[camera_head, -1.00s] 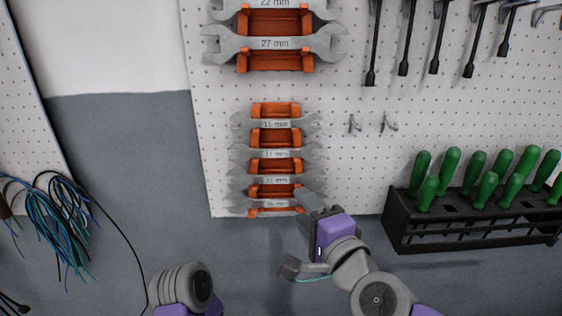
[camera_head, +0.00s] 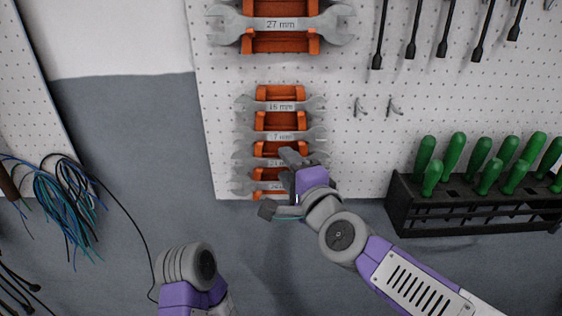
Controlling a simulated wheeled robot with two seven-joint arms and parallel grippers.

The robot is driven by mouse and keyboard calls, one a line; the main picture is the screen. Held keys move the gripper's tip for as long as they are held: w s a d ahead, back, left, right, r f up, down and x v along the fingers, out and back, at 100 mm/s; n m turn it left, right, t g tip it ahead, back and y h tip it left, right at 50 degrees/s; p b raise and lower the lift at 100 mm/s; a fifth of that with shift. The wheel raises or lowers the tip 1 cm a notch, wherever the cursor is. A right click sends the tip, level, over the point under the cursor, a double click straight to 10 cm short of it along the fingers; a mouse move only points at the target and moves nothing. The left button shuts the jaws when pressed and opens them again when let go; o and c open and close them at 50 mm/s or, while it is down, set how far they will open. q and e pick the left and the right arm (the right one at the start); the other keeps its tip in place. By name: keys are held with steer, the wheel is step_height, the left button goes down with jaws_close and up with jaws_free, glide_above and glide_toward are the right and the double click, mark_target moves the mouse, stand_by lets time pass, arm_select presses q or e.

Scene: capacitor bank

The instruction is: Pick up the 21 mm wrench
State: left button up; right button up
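Small grey open-ended wrenches hang in a column on orange holders on the pegboard. The third from the top, whose label seems to begin with 21 (camera_head: 246,156), is partly covered on its right by my gripper. Its label is small and hard to read. My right gripper (camera_head: 280,183) is open, its two fingers spread apart at the right side of the two lowest wrenches. I cannot tell whether it touches them; nothing is seen held. My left arm shows at the bottom, but its gripper is out of view.
A 16 mm wrench (camera_head: 280,106) and another wrench (camera_head: 282,136) hang just above. The larger 27 mm wrench (camera_head: 280,25) hangs higher. A black rack (camera_head: 450,217) with green-handled tools stands at the right. Empty hooks (camera_head: 393,106) and bare pegboard lie between.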

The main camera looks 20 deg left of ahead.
jaws_close()
